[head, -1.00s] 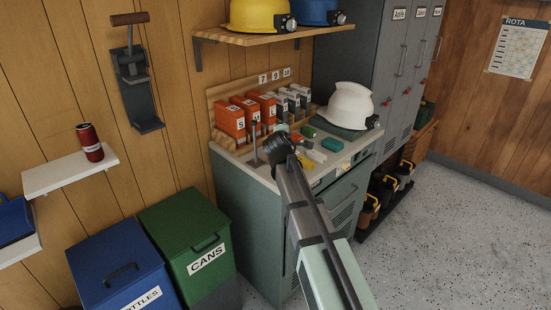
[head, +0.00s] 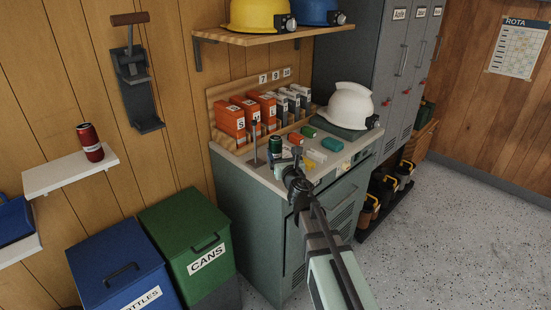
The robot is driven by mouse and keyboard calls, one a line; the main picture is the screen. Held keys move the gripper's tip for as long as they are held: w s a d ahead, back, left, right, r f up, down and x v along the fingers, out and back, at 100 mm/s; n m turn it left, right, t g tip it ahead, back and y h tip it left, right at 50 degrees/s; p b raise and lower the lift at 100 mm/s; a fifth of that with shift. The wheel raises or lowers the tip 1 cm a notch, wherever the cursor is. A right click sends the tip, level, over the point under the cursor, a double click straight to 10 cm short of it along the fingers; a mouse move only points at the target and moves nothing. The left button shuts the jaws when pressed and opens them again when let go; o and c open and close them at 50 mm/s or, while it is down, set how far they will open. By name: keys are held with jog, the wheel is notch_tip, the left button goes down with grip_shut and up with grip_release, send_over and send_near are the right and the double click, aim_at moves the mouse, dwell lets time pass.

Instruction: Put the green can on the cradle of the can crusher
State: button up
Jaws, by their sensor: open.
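The green can (head: 275,147) stands on the grey cabinet's worktop, near its front left part. Its lower part is partly hidden by my gripper. My gripper (head: 287,162) is open, close to the can on its near right side. I cannot tell whether they touch. The can crusher (head: 133,75) hangs on the wooden wall at the upper left, with a brown handle on top. Its cradle (head: 147,125) is the dark ledge at the bottom, and it is empty.
Orange and grey boxes (head: 230,121) stand behind the can, with a thin upright post (head: 254,145) to its left. A white helmet (head: 351,104) and small coloured blocks lie to the right. A red can (head: 91,143) stands on a white shelf (head: 60,174). Bins stand below.

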aim_at(276, 137)
jog(key=x, duration=1)
jog(key=shift+w, duration=0.35)
jog(key=c, duration=1.5)
jog(key=shift+o, duration=0.2)
jog(key=shift+r, duration=0.25)
jog(key=shift+r, duration=1.5)
jog(key=v, duration=1.8)
